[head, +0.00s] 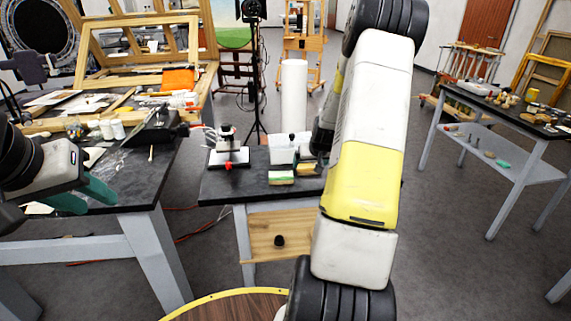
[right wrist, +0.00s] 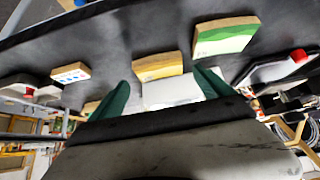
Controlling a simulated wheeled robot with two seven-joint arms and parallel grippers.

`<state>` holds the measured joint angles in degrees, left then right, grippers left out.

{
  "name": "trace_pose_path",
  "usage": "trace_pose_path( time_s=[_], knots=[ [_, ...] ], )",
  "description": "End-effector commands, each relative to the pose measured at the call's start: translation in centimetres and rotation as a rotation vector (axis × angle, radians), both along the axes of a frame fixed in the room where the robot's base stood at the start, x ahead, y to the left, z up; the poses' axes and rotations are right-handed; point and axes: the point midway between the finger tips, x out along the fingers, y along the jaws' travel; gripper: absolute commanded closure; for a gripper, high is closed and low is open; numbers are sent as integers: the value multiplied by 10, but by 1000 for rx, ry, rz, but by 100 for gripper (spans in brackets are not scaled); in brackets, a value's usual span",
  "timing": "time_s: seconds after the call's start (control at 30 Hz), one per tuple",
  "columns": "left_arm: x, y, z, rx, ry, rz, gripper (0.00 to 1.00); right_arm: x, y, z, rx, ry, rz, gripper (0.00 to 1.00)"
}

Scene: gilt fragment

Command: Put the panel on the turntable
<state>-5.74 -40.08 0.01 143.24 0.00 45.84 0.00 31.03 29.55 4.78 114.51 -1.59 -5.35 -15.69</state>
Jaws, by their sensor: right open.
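Two small painted panels lie on the dark bench (head: 222,187). The green-and-cream panel (head: 281,177) is near the front edge; it also shows in the right wrist view (right wrist: 225,38). The yellow panel (head: 307,168) is just right of it, partly hidden by my arm; in the right wrist view, it (right wrist: 157,66) lies ahead between the fingertips. My right gripper (right wrist: 161,78) is open and appears empty, its green fingers either side of the yellow panel's line. Touching cannot be told. My left gripper (head: 100,201) is open and empty by the left table. I cannot identify the turntable with certainty.
A white box (head: 284,148) stands behind the panels. A device with a white base and red knob (head: 229,152) stands left of them. A small block with coloured dots (right wrist: 70,73) lies left in the right wrist view. The left table (head: 165,165) is cluttered.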

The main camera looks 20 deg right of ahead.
Motion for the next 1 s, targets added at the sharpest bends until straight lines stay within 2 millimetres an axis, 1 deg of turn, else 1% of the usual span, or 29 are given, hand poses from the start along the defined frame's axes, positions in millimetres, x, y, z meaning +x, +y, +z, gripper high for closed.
trace_pose_path(
  time_s=[0.23,0.33,0.43,0.63,0.67,0.8,0.87,0.9,0.93,0.97,1.0],
  knots=[
    [0,0,0,0,0,0,64,20,-7,-29,1,3,1,9],
    [0,0,0,0,0,0,64,28,-8,-38,1,2,1,9],
    [0,0,0,0,0,0,64,32,-9,-42,0,1,1,9],
    [0,0,0,0,0,0,64,33,-9,-42,-1,0,1,9],
    [0,0,0,0,0,0,64,33,-9,-42,0,0,1,11],
    [0,0,0,0,-1,0,64,32,-9,-42,0,1,1,39],
    [0,0,0,0,-1,0,64,32,-9,-42,0,0,1,50],
    [0,0,0,0,-1,0,64,32,-9,-42,0,0,1,58],
    [0,0,0,0,-1,0,64,32,-9,-42,-1,0,1,61],
    [0,0,0,0,-1,0,64,32,-9,-42,-1,0,1,67],
    [0,0,0,0,-1,0,64,32,-9,-42,-1,0,1,67]
  ],
)
